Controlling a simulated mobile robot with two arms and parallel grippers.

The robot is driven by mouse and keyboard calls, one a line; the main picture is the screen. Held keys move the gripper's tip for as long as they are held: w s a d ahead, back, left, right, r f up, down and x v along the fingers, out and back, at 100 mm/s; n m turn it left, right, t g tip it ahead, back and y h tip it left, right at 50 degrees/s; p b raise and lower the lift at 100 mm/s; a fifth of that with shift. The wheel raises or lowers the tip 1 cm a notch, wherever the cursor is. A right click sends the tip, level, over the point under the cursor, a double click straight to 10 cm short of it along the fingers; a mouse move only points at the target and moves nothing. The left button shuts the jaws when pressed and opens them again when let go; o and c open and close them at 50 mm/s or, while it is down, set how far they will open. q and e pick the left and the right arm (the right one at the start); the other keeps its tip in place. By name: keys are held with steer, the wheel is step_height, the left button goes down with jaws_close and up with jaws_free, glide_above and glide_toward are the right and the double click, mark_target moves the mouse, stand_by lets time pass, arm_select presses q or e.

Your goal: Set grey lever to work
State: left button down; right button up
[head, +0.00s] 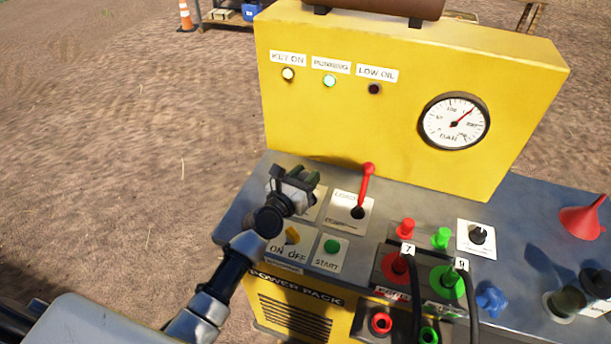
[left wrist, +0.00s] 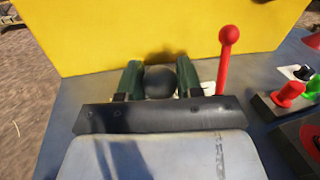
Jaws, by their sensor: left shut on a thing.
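My left gripper (head: 302,178) is over the back left of the grey control panel (head: 250,192). In the left wrist view, its two green-lined fingers (left wrist: 160,80) are shut on a round dark grey knob (left wrist: 161,83), one finger on each side. I take this knob to be the top of the grey lever. The lever's shaft and most of its label plate are hidden behind my gripper. My right gripper is in neither view.
A red lever (head: 366,183) stands close right of my left gripper. The yellow housing (head: 350,120) rises behind, with KEY ON and RUNNING lights lit, LOW OIL dark, and a gauge (head: 454,121).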

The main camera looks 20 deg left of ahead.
arm_select(q)
steer(key=shift+w+r+g+p, duration=0.35)
steer(key=shift+w+p, duration=0.15)
steer(key=shift+p, duration=0.7)
steer(key=shift+w+r+g+p, duration=0.2)
steer(key=shift+w+g+p, duration=0.2)
steer(key=shift+p, duration=0.75)
steer(key=shift+w+f, duration=0.1)
steer(key=shift+w, duration=0.25)
steer(key=shift+w+d+f+b, duration=0.15)
steer(key=shift+w+b, duration=0.1)
steer(key=shift+w, duration=0.65)
steer(key=shift+w+a+f+b, duration=0.15)
steer(key=shift+w+b, duration=0.15)
steer(key=shift+w, duration=0.65)
steer(key=shift+w+d+f+b, duration=0.15)
steer(key=shift+w+b, duration=0.1)
steer(key=shift+w, duration=0.65)
steer(key=c, duration=0.8)
jaws_free()
steer(key=shift+f, duration=0.15)
steer(key=shift+o, duration=0.2)
